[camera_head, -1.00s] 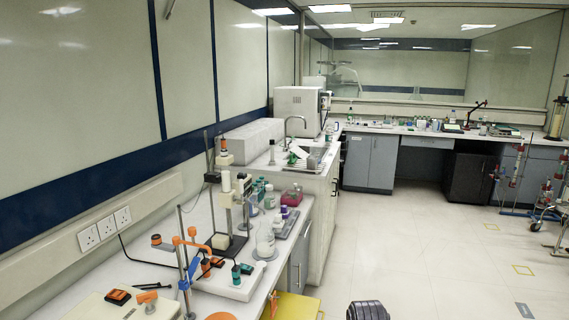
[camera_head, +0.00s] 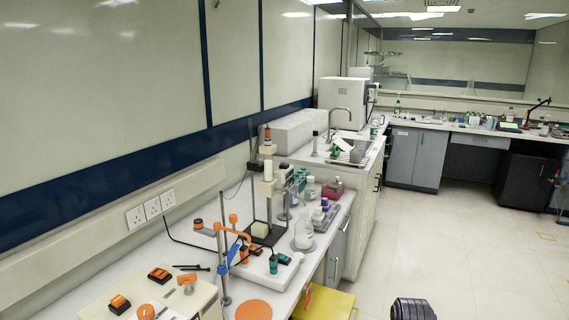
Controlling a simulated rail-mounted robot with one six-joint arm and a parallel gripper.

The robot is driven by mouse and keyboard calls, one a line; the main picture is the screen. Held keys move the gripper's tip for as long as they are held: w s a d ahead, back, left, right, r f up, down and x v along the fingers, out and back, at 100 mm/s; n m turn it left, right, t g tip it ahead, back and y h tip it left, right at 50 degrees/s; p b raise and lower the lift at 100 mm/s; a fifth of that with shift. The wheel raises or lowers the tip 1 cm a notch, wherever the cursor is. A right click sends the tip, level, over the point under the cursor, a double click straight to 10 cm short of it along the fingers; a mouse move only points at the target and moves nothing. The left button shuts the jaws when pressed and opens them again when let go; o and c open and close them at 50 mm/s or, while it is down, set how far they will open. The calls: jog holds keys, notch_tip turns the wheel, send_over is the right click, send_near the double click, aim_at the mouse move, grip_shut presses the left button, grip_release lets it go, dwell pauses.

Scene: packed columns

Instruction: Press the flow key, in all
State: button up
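A cream instrument box (camera_head: 150,299) stands on the bench at the lower left, partly cut off by the bottom edge. On its top are two black and orange switch-like parts, one at the front (camera_head: 119,304) and one farther back (camera_head: 159,275), and an orange knob (camera_head: 146,312). I cannot read any label, so I cannot tell which part is the flow key. Behind it, a low white unit (camera_head: 262,272) carries an orange clamp arm and small dark-green-topped parts.
A blue-grey rod stand (camera_head: 224,262) rises beside the box, with an orange disc (camera_head: 253,310) near it. A tall column stand (camera_head: 268,195), a glass flask (camera_head: 304,234) and several bottles stand farther back. A yellow stool (camera_head: 325,302) is below the bench edge.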

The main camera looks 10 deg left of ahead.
grip_shut()
dwell(1.4)
